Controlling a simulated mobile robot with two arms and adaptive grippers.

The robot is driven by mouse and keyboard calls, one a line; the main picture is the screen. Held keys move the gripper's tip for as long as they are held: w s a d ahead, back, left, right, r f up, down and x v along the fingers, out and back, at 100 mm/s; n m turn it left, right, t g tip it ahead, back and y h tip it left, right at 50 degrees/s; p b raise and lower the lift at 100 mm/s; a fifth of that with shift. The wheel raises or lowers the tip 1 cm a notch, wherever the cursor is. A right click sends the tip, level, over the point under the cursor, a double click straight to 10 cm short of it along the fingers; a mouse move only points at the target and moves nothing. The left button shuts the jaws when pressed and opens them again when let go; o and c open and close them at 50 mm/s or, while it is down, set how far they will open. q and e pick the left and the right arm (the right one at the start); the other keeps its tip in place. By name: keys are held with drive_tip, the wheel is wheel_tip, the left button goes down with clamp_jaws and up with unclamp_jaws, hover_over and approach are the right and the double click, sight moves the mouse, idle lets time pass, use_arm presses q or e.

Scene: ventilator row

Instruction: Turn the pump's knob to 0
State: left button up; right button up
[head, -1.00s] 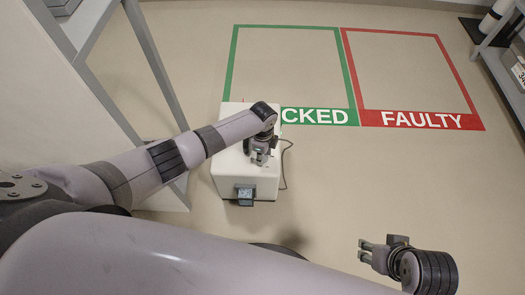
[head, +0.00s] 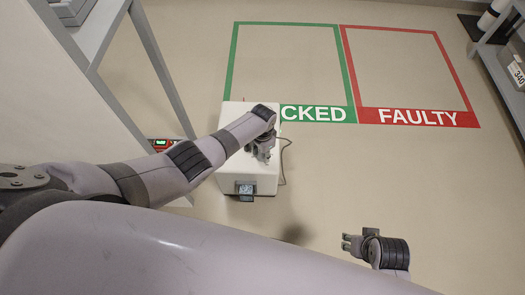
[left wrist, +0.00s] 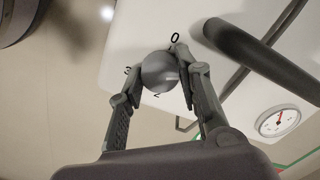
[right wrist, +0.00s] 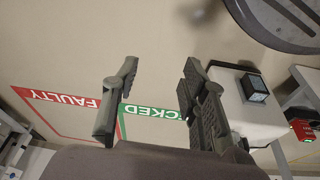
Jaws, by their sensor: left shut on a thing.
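The pump (head: 233,170) is a white box on the floor. My left gripper (head: 262,152) is over its top. In the left wrist view, the left gripper (left wrist: 163,73) is shut on the round grey knob (left wrist: 160,74), one finger on each side. A "0" is printed above the knob, near the right fingertip; a "2" below and a "3" at left are partly covered. I cannot make out where the knob points. My right gripper (right wrist: 157,78) is open and empty; it also shows in the head view (head: 352,243), well right of the pump.
A grey bar handle (left wrist: 262,55) and a round gauge (left wrist: 279,120) are on the pump near the knob. A small display (head: 246,189) sits at its front. Green (head: 319,115) and red (head: 418,117) floor zones are empty. Shelving stands at both sides.

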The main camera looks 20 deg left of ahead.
use_arm(q)
drive_tip(key=n, duration=0.3)
drive_tip(key=shift+p, duration=0.3)
drive_tip(key=n, duration=0.3)
drive_tip(key=shift+n+p, duration=0.3)
drive_tip(key=n, duration=0.3)
drive_tip(key=shift+n, duration=1.6)
use_arm(e)
wheel_tip(320, 180, down, 7)
drive_tip(key=s, duration=0.1)
drive_tip(key=shift+s+r, duration=0.2)
use_arm(q)
drive_tip(key=o, duration=1.1)
drive_tip(key=shift+o, duration=0.2)
use_arm(e)
drive_tip(key=shift+s+g, duration=0.1)
drive_tip(key=shift+g, duration=0.2)
